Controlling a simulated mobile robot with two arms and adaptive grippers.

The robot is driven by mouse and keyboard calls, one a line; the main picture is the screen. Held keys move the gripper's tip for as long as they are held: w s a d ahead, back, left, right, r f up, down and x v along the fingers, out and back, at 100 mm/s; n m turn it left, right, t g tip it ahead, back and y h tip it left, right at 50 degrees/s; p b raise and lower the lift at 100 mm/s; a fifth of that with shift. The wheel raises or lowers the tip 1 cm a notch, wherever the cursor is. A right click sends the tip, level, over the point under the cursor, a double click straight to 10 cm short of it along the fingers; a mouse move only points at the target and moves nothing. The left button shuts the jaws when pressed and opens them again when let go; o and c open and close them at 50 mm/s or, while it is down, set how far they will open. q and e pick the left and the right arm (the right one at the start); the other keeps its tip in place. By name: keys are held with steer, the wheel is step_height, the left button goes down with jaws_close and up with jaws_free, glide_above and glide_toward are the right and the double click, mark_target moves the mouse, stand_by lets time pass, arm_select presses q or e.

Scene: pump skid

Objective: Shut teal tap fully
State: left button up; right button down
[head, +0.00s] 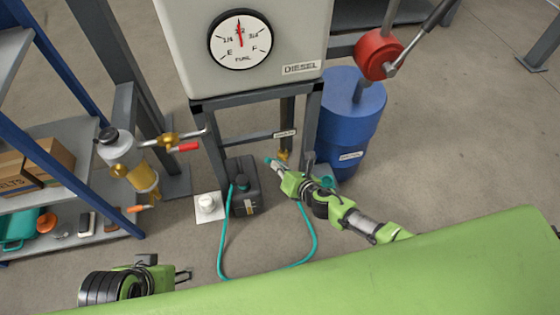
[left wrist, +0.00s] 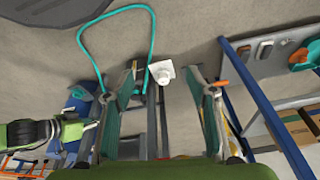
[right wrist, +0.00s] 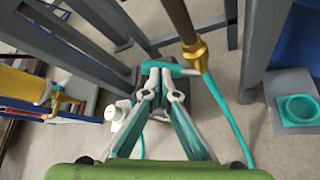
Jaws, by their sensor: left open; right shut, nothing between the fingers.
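The teal tap handle (right wrist: 184,71) shows in the right wrist view, sticking out left from a brass valve (right wrist: 195,55) under a brown pipe. In the head view the teal handle (head: 268,160) shows just beyond my right gripper (head: 276,167). In the right wrist view my right gripper (right wrist: 161,72) is shut and empty, its fingertips at the handle's left part; I cannot tell whether they touch it. My left gripper (head: 186,274) is open and empty, low at the left, far from the tap; its spread fingers show in the left wrist view (left wrist: 162,75).
A teal hose (head: 313,240) loops over the floor to a dark can (head: 242,187) under the diesel tank (head: 180,60). A blue drum (head: 350,110) stands right of the tap. A brass valve with a red handle (head: 188,147) is at the left. Open floor lies at right.

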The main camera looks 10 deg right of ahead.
arm_select(q)
steer(key=s+p+x, duration=0.1)
steer(key=p+x, duration=0.1)
steer(key=x, duration=0.8)
steer(key=shift+s+f+g, duration=0.25)
steer(key=shift+s+g, duration=0.05)
arm_select(e)
steer(key=f+n+h, duration=0.1)
steer(key=a+n+h, duration=0.1)
steer(key=shift+a+f+h, duration=0.2)
steer(key=shift+f+h, duration=0.15)
steer(key=shift+h, duration=0.05)
arm_select(q)
steer(key=shift+d+r, duration=0.1)
arm_select(e)
steer(key=shift+d, duration=0.1)
arm_select(q)
steer(key=shift+w+r, duration=0.1)
steer(key=shift+r, duration=0.7)
arm_select(e)
steer(key=shift+d+f, duration=0.25)
steer(key=shift+d, duration=0.4)
steer(key=v, duration=1.2)
